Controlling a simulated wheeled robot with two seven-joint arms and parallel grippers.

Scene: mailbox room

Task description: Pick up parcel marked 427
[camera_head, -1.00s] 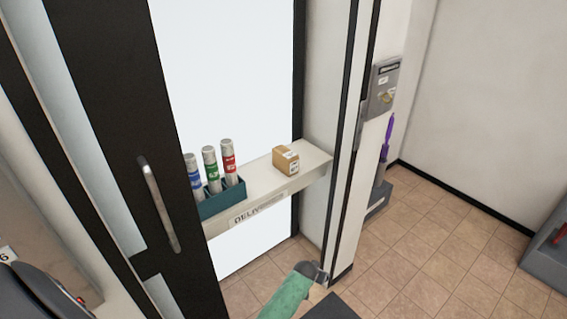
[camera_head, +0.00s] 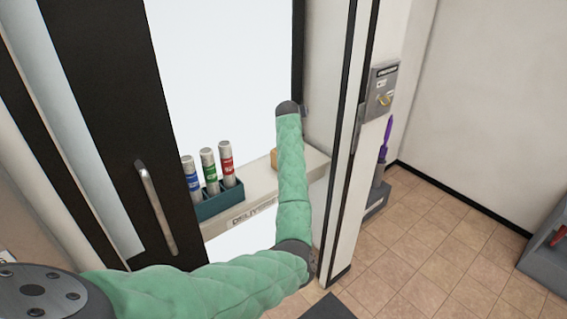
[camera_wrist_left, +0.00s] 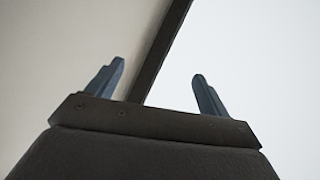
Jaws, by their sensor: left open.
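A small brown cardboard parcel (camera_head: 274,158) sits on the pale delivery shelf (camera_head: 248,196). My left arm's green forearm now covers most of it, and no number on it can be read. My left gripper (camera_wrist_left: 158,72) is open and empty in the left wrist view, with its two blue-grey fingers apart. It faces a pale wall, a dark frame edge and a bright panel, and no parcel shows there. In the head view the dark end of that arm stands above the parcel, but the fingers are not clear. My right gripper is not in view.
A teal holder (camera_head: 220,203) with blue, green and red tubes stands left of the parcel on the shelf. A dark door frame with a metal handle (camera_head: 156,208) is further left. A white post (camera_head: 345,180) and grey wall box (camera_head: 380,92) stand right.

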